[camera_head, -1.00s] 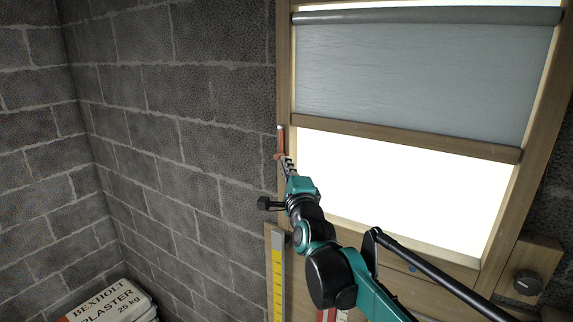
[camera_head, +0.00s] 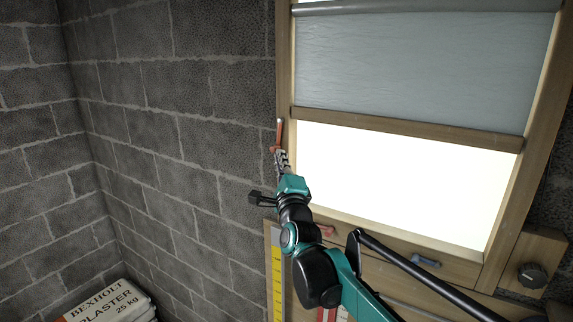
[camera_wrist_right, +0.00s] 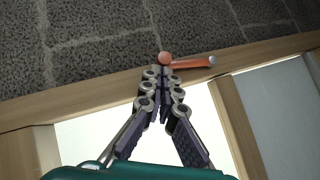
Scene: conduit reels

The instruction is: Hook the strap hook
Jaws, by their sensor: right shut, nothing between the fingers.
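My right gripper (camera_head: 279,153) is at the left post of the window frame, with its fingers pointing up in the head view. Its fingers are shut with nothing between them; in the right wrist view the fingertips (camera_wrist_right: 163,70) meet just below an orange lever-like piece. This orange piece (camera_head: 279,132) has a round end and a pale tip, and it also shows in the right wrist view (camera_wrist_right: 188,63). Whether the fingertips touch it I cannot tell. I cannot make out a strap or a strap hook for certain. My left gripper is out of view.
A grey blind (camera_head: 420,60) covers the upper window. Below the window are a red handle (camera_head: 325,231), a blue handle (camera_head: 425,261) and a dark knob (camera_head: 531,277). A yellow ruler (camera_head: 277,285) stands below left. Plaster bags (camera_head: 108,303) lie at the bottom left.

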